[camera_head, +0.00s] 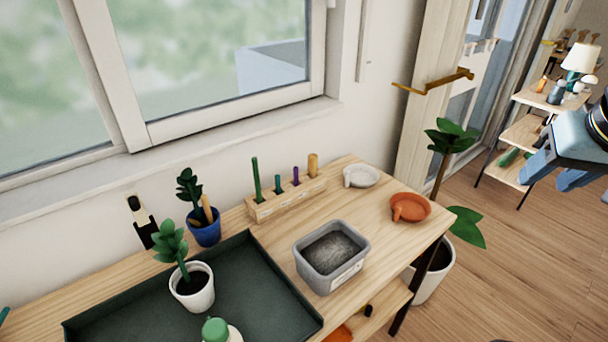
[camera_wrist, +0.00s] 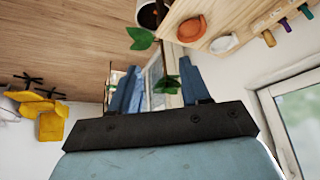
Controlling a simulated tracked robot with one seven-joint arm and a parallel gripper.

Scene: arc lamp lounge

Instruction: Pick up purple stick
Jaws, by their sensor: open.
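The purple stick (camera_head: 295,175) stands upright in a wooden block holder (camera_head: 288,202) on the wooden table by the window. In the holder it is between a teal stick (camera_head: 277,183) and an ochre stick (camera_head: 313,164), with a taller green stick (camera_head: 256,178) at the left end. The purple stick also shows near the upper right of the wrist view (camera_wrist: 285,24). My gripper (camera_head: 549,174) is at the right edge of the head view, well right of the table. Its blue fingers (camera_wrist: 160,88) are apart with nothing held between them.
A grey bin (camera_head: 302,262) of dark soil stands in front of the holder. A white dish (camera_head: 361,176) and an orange dish (camera_head: 410,207) are to its right. A dark green tray (camera_head: 120,312) and potted plants (camera_head: 192,287) fill the left. A floor plant (camera_head: 440,260) stands beside the table.

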